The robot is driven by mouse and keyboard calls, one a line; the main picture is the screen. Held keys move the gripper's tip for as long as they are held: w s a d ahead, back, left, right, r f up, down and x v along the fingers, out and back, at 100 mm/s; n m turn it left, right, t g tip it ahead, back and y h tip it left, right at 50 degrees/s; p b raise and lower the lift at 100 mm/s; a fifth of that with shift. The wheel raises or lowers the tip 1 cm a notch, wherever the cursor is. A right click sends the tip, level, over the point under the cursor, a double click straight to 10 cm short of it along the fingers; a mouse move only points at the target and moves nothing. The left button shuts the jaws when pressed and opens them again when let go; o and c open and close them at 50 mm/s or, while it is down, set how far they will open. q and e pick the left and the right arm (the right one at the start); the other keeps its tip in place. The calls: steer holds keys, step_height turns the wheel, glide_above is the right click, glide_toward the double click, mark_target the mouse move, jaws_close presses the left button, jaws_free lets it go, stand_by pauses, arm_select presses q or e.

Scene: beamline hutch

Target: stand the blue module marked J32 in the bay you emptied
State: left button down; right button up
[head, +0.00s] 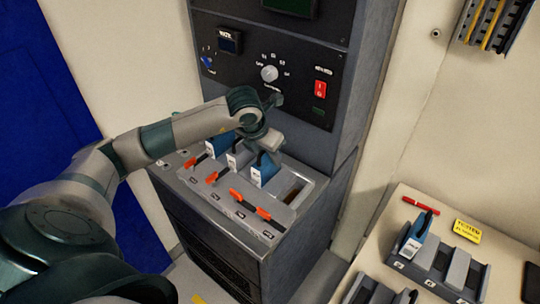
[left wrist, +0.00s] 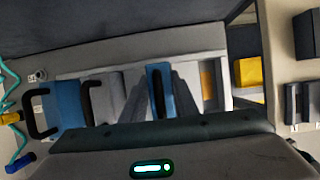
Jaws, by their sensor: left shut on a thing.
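My left gripper (head: 266,150) is shut on a blue module (head: 263,172) in the cabinet's bay unit (head: 222,205). In the left wrist view this module (left wrist: 155,78) shows upright between the two fingers. I cannot tell whether it is seated or held slightly above its bay. An open bay (head: 294,190) with a brownish inside lies just right of it. To its left stand a grey module (head: 236,157) and another blue module (head: 220,143). The marking J32 is not readable on any module. My right gripper is not in view.
Orange-tipped levers (head: 217,175) line the front of the bay unit. The control panel (head: 270,80) rises behind my gripper. At right, a table (head: 400,205) carries a rack with another blue module (head: 413,238), a red pen-like item (head: 420,205) and a yellow sign (head: 467,231).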

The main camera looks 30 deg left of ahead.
arm_select(q)
steer(key=shift+f+b, duration=0.25)
steer(key=shift+b, duration=0.05)
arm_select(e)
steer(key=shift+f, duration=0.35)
arm_select(q)
steer(key=c, duration=1.3)
jaws_free()
steer(key=b+v, duration=0.3)
steer(key=v, duration=0.9)
steer(key=shift+r, duration=0.4)
steer(key=b+v, duration=0.1)
steer(key=v, duration=0.3)
steer(key=shift+s+r, duration=0.2)
steer(key=shift+r, duration=0.1)
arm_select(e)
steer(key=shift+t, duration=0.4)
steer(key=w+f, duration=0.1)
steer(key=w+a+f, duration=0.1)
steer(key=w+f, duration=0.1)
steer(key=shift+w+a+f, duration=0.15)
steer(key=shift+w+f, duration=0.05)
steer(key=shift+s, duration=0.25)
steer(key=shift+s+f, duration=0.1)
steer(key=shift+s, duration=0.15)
